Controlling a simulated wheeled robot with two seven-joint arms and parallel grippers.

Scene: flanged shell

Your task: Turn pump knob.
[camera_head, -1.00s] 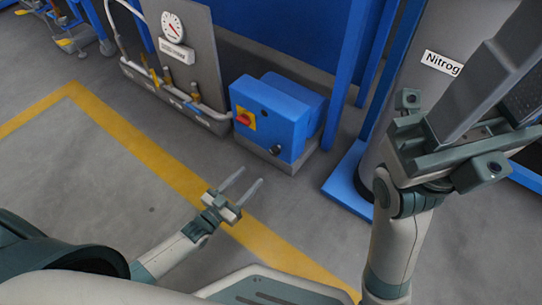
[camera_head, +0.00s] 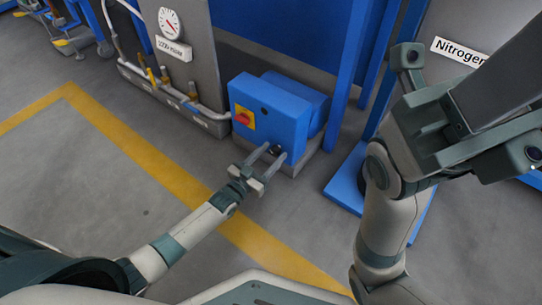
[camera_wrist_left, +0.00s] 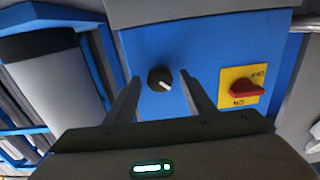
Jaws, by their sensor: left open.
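The pump knob (camera_head: 276,149) is a small black dial low on the front of a blue control box (camera_head: 262,108). In the left wrist view the knob (camera_wrist_left: 160,78) has a white mark pointing to the lower right. My left gripper (camera_head: 277,152) is open, its two fingers reaching up to the box front around the knob. In the left wrist view the knob appears between the fingertips, with a gap on each side; I cannot tell whether they reach past its face. My right gripper (camera_head: 500,80) is large and close at the right; its jaws cannot be read.
A red switch on a yellow plate (camera_head: 243,119) sits left of the knob on the same box. A pipe panel with a gauge (camera_head: 169,21) stands to the left. A grey tank labelled Nitrogen (camera_head: 458,50) and blue posts stand right. The floor with its yellow line (camera_head: 150,153) is clear.

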